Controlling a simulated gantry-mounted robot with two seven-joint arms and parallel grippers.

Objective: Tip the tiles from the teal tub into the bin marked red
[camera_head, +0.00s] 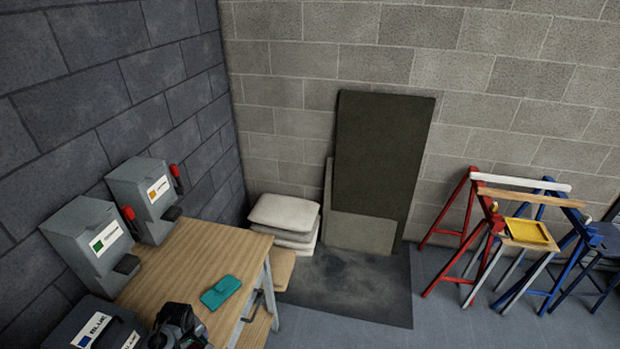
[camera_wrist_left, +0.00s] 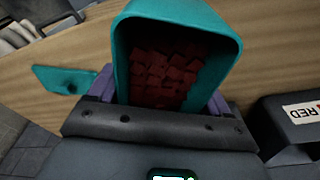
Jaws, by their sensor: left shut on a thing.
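The teal tub (camera_wrist_left: 185,12) fills the upper middle of the left wrist view, with its lid off. Many small red tiles (camera_wrist_left: 165,75) lie inside it. My left gripper (camera_wrist_left: 158,95) is shut on the tub, its purple fingers showing at either side. I cannot tell how far the tub is tilted. The dark bin marked RED (camera_wrist_left: 268,115) stands at the right of that view, apart from the tub. In the head view part of my left arm shows at the bottom edge, and the tub is not seen. My right gripper is in neither view.
A teal lid (camera_head: 221,291) lies on the wooden table (camera_head: 200,250); it also shows in the left wrist view (camera_wrist_left: 62,79). A bin marked BLUE (camera_head: 75,330) sits at lower left.

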